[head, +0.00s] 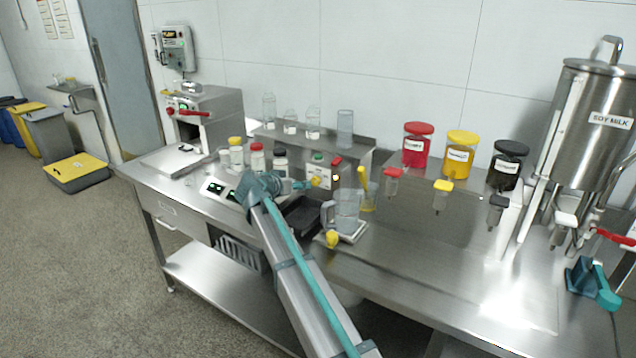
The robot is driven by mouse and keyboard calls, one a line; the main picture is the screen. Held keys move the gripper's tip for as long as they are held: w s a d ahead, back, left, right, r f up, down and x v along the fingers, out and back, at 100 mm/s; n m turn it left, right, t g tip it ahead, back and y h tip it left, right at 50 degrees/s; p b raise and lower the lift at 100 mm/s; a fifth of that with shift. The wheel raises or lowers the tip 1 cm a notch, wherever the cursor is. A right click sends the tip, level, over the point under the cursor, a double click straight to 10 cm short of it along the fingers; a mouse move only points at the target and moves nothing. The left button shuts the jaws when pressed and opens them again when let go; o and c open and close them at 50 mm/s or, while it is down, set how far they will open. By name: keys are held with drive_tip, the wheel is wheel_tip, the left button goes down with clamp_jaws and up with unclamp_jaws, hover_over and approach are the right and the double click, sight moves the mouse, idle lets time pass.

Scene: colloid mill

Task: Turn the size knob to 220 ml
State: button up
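A small white-fronted unit (328,185) stands at the middle of the steel bench, with an orange light and dark markings on its face. A small yellow part (315,181) shows at its left front; it may be the size knob, but I cannot tell for sure. No 220 ml mark is readable. My arm reaches up from the bottom, and my gripper (301,185) points right, close to this yellow part. Whether it touches is too small to tell. The fingers are not clear, and I cannot see whether they are open or shut.
A clear jug (346,212) stands on a white scale just right of the unit. A low shelf (350,152) with glassware is behind. Red, yellow and black-lidded hoppers (457,160) and a steel soy milk tank (590,130) stand right.

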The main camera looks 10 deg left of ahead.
sight(314, 182)
drive_tip(key=w+d+f, duration=0.1)
drive_tip(key=w, duration=0.2)
drive_tip(key=w+d+f+m+p, duration=0.1)
drive_tip(key=w+d, duration=0.1)
drive_tip(key=w, duration=0.1)
drive_tip(key=w+d+f+m+p, duration=0.1)
drive_tip(key=w+f, duration=0.1)
drive_tip(key=shift+w+d+f, duration=0.1)
drive_tip(key=shift+w+d, duration=0.15)
drive_tip(key=shift+w, duration=0.15)
drive_tip(key=c, duration=1.1)
drive_tip(key=shift+c, duration=0.2)
